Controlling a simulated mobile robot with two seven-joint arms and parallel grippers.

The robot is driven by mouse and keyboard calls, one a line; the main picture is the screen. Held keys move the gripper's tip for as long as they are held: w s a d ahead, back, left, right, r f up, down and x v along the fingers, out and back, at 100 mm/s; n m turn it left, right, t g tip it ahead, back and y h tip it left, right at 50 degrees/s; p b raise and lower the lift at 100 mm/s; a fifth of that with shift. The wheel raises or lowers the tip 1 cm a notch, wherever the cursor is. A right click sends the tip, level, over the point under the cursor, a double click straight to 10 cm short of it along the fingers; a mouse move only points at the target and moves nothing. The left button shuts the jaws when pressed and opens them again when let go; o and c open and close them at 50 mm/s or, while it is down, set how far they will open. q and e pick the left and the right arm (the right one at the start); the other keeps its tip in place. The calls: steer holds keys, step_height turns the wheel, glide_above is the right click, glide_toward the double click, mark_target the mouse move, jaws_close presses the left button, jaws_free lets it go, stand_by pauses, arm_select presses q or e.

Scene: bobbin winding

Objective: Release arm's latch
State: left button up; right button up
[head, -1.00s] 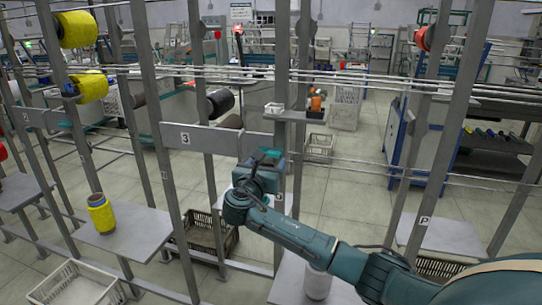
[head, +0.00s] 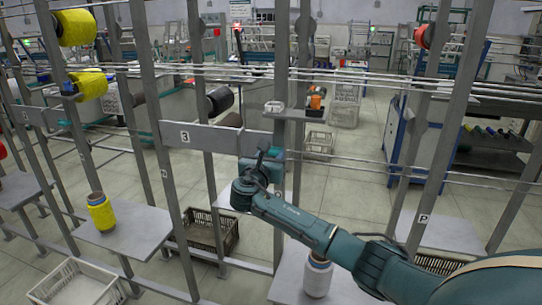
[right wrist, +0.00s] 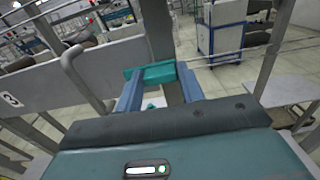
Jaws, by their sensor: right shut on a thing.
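My right gripper (head: 272,168) is at the metal frame, beside the grey rail with the number 3 plate, in the head view. Its fingertips are hidden there behind its own body. In the right wrist view the gripper (right wrist: 158,88) shows two blue fingers with a teal piece (right wrist: 152,74) across their far ends. It is shut on a small part, which fits the arm's latch, but its shape is mostly hidden. A bent grey rod (right wrist: 76,72) stands left of the fingers, apart from them. My left gripper is not in view.
Upright posts (head: 284,100) and thin horizontal rods surround my right arm. A white bobbin (head: 317,275) stands on a grey shelf below it. A yellow bobbin (head: 101,212) stands on another shelf at left. A small shelf (head: 306,114) holds an orange item behind the gripper.

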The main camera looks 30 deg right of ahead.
steer(key=c, duration=0.3)
